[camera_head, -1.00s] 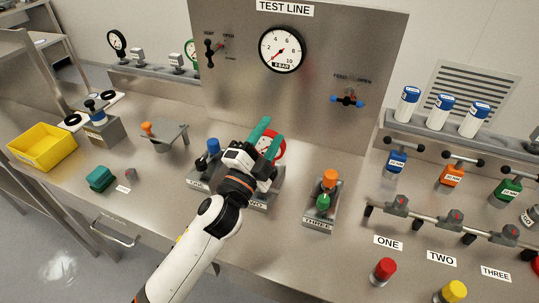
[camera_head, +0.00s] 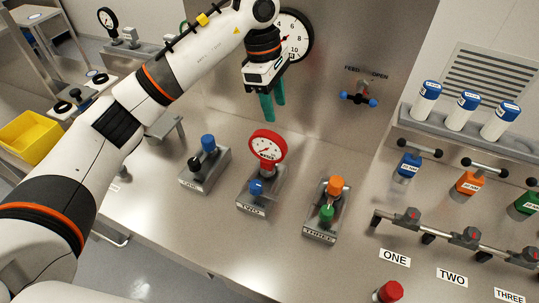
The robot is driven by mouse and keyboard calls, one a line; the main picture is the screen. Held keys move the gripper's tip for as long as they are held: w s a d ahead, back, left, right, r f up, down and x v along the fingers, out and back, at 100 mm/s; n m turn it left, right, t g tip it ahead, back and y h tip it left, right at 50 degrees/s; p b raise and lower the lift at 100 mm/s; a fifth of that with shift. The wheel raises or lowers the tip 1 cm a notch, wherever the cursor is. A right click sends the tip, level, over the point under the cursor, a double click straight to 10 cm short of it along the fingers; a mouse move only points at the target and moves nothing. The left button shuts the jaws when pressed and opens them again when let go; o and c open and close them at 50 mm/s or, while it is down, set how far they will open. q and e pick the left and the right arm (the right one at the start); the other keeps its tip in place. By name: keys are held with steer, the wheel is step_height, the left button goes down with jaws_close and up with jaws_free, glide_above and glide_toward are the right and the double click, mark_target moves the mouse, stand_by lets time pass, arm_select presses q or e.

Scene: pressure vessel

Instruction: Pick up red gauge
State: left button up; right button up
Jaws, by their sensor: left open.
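The red gauge (camera_head: 267,147), a round white dial with a red rim, stands upright on the grey block labelled TWO (camera_head: 256,204), behind a blue knob (camera_head: 257,187). My left gripper (camera_head: 272,105) has green fingers pointing down. It is open and empty, above and behind the red gauge and apart from it, in front of the TEST LINE panel. My left arm covers much of the left side of the view. My right gripper is not in view.
A block with black and blue knobs (camera_head: 205,163) stands left of the gauge; block THREE (camera_head: 324,213) with orange and green parts stands right. A panel gauge (camera_head: 294,37) is partly hidden by my arm. The front middle of the bench is clear.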

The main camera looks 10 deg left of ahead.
mark_target(267, 133)
arm_select(q)
steer(key=shift+w+a+r+y, duration=0.2)
steer(key=shift+a+y, duration=0.1)
steer(key=shift+a, duration=0.25)
steer(key=shift+s+f+p, duration=0.15)
steer(key=shift+f+p, duration=0.2)
steer(key=shift+p, duration=0.05)
steer(key=f, duration=0.2)
steer(key=f+p, duration=0.2)
steer(key=f, duration=0.1)
steer(key=shift+s+d+f, duration=0.15)
steer(key=shift+d+f, duration=0.1)
steer(key=shift+f, duration=0.1)
steer(key=f+p, duration=0.2)
steer(key=f, duration=0.1)
steer(key=f+p, duration=0.1)
steer(key=shift+s+a+f+p, duration=0.3)
steer(key=shift+s+p, duration=0.05)
steer(key=shift+p, duration=0.05)
steer(key=shift+f, duration=0.4)
steer(key=shift+d, duration=0.1)
steer(key=shift+c, duration=0.5)
jaws_close()
